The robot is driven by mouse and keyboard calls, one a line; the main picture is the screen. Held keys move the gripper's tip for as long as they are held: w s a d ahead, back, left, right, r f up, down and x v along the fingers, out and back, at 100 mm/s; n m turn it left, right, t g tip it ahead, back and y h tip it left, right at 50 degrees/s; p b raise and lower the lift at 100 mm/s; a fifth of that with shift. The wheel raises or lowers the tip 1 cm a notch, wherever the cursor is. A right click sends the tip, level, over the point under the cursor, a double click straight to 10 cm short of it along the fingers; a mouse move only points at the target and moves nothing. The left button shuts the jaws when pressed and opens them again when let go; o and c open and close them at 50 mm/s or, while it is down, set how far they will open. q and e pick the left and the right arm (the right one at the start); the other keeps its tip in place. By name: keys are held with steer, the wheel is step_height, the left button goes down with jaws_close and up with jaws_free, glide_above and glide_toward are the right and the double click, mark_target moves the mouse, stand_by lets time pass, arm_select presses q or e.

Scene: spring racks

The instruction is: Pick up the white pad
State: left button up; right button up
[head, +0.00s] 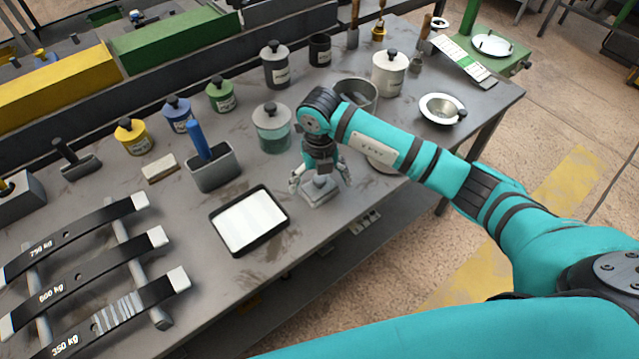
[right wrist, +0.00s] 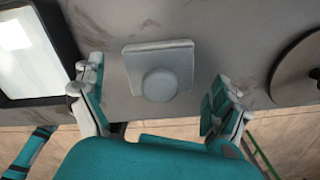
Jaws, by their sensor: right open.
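A light grey-white square pad with a round knob on top (head: 322,194) lies on the table beneath my right gripper (head: 319,182). In the right wrist view the pad (right wrist: 158,50) lies between the spread fingers of my right gripper (right wrist: 158,78), with a gap on both sides. The fingers are open and hold nothing. A flat white sheet or pad (head: 250,220) lies in a black tray (head: 236,251) to the left. My left gripper is not in view.
A grey holder with a blue handle (head: 215,168) and a pale block (head: 160,169) stand left of the gripper. A teal-grey jar (head: 272,134) and an open grey pot (head: 357,93) stand behind. The table's front edge is close to the pad.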

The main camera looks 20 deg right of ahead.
steer(key=shift+f, duration=0.7)
steer(key=c, duration=1)
steer(key=shift+r, duration=0.1)
steer(key=shift+w+r, duration=0.1)
steer(key=shift+r, duration=0.3)
steer(key=shift+s+a+r+b, duration=0.15)
steer(key=shift+s+r+b, duration=0.05)
steer(key=shift+r+b, duration=0.35)
steer(key=shift+s+a+r+b, duration=0.15)
steer(key=shift+r+b, duration=0.25)
steer(key=shift+r, duration=0.25)
steer(key=s+a+b, duration=0.1)
steer(key=s+a, duration=0.2)
steer(key=s, duration=0.1)
steer(key=s+a+r+b, duration=0.1)
steer(key=s+a, duration=0.2)
steer(key=s+a+b, duration=0.1)
steer(key=s+a, duration=0.3)
steer(key=shift+s+r, duration=0.3)
steer(key=shift+r, duration=0.05)
steer(key=shift+d, duration=0.1)
steer(key=shift+c, duration=0.2)
